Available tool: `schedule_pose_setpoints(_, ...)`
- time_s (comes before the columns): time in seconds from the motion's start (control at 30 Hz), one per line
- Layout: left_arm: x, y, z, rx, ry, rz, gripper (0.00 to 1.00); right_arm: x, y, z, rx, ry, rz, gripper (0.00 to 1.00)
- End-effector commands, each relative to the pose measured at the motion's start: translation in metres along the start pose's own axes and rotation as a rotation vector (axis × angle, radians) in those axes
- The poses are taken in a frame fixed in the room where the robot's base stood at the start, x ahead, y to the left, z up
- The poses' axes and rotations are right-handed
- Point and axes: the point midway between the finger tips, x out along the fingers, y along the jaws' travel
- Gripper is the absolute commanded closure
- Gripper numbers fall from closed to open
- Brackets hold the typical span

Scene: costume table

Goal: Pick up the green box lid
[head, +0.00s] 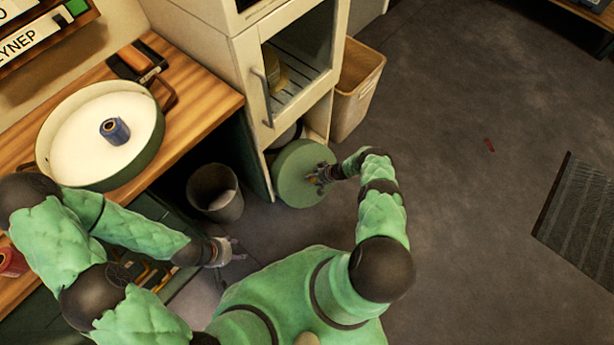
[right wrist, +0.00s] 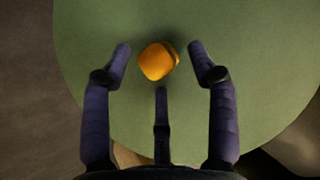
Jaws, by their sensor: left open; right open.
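The green box lid (head: 299,188) is a round green disc low beside the cream cabinet, near the floor. It fills most of the right wrist view (right wrist: 230,60), where an orange-yellow knob (right wrist: 157,62) stands out from it. My right gripper (head: 322,174) is over the lid. In the right wrist view its open fingers (right wrist: 162,62) are spread on both sides of the knob, with visible gaps to it. What supports the lid is hidden. My left gripper (head: 232,250) is open and empty, low by the table's front, away from the lid.
A round green box (head: 150,150) with a pale inside stands open on the wooden table (head: 205,100), holding a blue spool (head: 115,131). A dark bin (head: 214,192) stands left of the lid. The cream cabinet (head: 240,60) and a tan bin (head: 358,88) stand behind.

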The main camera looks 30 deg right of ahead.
Motion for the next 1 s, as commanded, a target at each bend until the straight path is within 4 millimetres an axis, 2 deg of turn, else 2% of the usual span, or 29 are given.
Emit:
schedule_pose_setpoints(0.07,0.000,0.000,0.000,0.000,0.000,0.000,0.43,0.000,0.000,0.000,0.000,0.000,0.000,0.44)
schedule_pose_setpoints(0.27,0.000,0.000,0.000,0.000,0.000,0.000,0.43,0.000,0.000,0.000,0.000,0.000,0.000,1.00)
schedule_pose_setpoints(0.73,-0.003,0.001,0.000,0.000,0.000,0.000,0.43,-0.005,-0.001,-0.001,0.002,0.001,0.000,1.00)
schedule_pose_setpoints(1.0,-0.016,0.006,0.001,0.000,0.000,0.000,0.43,-0.030,-0.014,-0.010,0.000,0.001,0.000,1.00)
